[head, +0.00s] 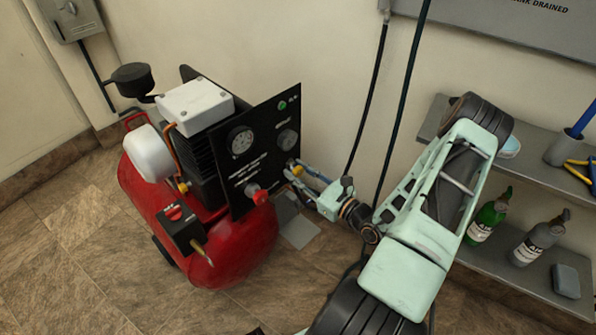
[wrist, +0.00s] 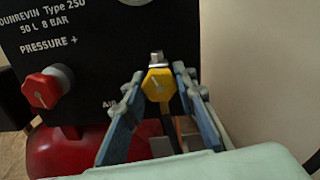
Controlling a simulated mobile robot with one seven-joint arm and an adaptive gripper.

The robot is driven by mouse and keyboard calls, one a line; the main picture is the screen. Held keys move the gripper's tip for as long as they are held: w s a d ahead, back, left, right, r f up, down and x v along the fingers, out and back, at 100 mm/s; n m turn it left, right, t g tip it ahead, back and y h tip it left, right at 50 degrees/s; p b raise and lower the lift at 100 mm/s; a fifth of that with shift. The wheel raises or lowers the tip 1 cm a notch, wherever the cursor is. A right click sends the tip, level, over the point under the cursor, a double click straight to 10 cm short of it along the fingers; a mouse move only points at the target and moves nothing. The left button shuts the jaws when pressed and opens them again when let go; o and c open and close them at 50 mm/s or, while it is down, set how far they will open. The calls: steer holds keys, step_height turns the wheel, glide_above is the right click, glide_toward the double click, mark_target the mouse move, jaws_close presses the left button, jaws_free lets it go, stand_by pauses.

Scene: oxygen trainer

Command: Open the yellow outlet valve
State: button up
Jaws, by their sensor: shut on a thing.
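The yellow outlet valve (wrist: 157,84) is a yellow knob with a metal fitting above it, on the lower right of the black panel (wrist: 95,70). In the head view the yellow valve (head: 296,170) shows only in part, at the panel's right edge behind my fingertips. My gripper (wrist: 160,78) has its two blue-grey fingers on either side of the knob and is shut on it. In the head view my gripper (head: 300,168) reaches the panel from the right. The finger contact itself is hard to see.
A red pressure knob (head: 257,194) sits left of the valve; it also shows in the wrist view (wrist: 47,87). The red compressor tank (head: 235,255) lies below the panel. A shelf (head: 470,255) with bottles stands at the right, near my arm. Hoses (head: 368,90) hang on the wall.

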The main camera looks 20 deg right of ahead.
stand_by(0.3)
steer(key=o, duration=1.2)
steer(key=v, duration=1.2)
